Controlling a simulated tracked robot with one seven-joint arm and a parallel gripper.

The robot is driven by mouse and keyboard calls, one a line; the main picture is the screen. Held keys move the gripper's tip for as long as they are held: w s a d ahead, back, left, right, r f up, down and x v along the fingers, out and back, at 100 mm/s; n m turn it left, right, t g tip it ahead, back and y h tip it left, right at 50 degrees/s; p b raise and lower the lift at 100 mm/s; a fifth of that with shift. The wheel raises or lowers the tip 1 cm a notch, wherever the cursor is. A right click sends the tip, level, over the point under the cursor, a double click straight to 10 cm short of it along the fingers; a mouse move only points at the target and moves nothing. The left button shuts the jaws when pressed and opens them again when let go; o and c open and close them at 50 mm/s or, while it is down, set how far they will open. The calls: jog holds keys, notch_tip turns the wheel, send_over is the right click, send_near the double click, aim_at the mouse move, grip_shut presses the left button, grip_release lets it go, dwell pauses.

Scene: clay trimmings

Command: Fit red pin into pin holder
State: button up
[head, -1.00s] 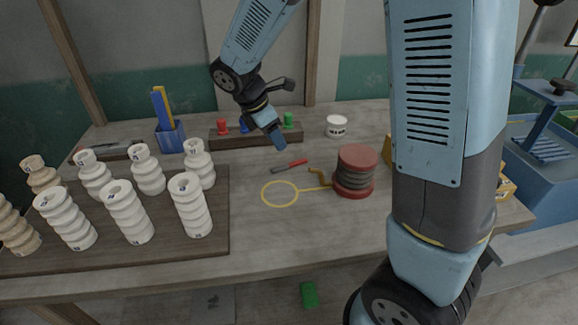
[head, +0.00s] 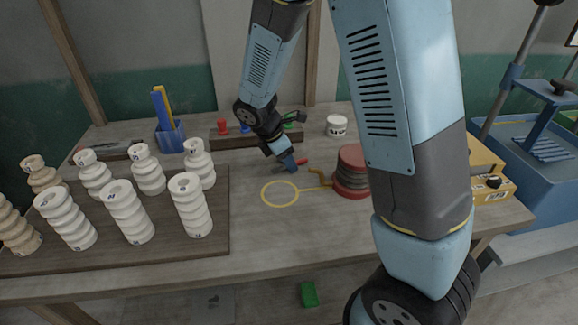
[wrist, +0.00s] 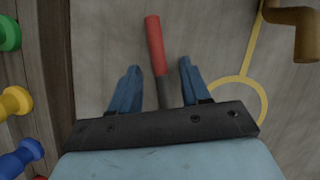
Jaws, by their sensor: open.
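The red pin (wrist: 154,40), a rod with a red half and a grey half, lies on the wooden table; in the head view its red end (head: 302,162) shows beside my gripper (head: 290,164). In the wrist view my gripper (wrist: 159,70) is open, with one finger on each side of the rod and gaps between. The rod's grey end is partly hidden by the gripper body. I cannot tell for sure which thing is the pin holder: a wooden block (head: 228,141) bears coloured knobs, and a blue cup (head: 171,138) holds blue and yellow bars.
A red-ended spool (head: 352,170) with a yellow crank stands right of my gripper. A yellow ring (head: 280,206) is on the table in front. Several white ribbed pieces (head: 187,205) stand on a board at left. A white jar (head: 336,125) is behind.

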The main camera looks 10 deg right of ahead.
grip_shut()
dwell(0.4)
jog(key=shift+s, duration=0.1)
dwell(0.7)
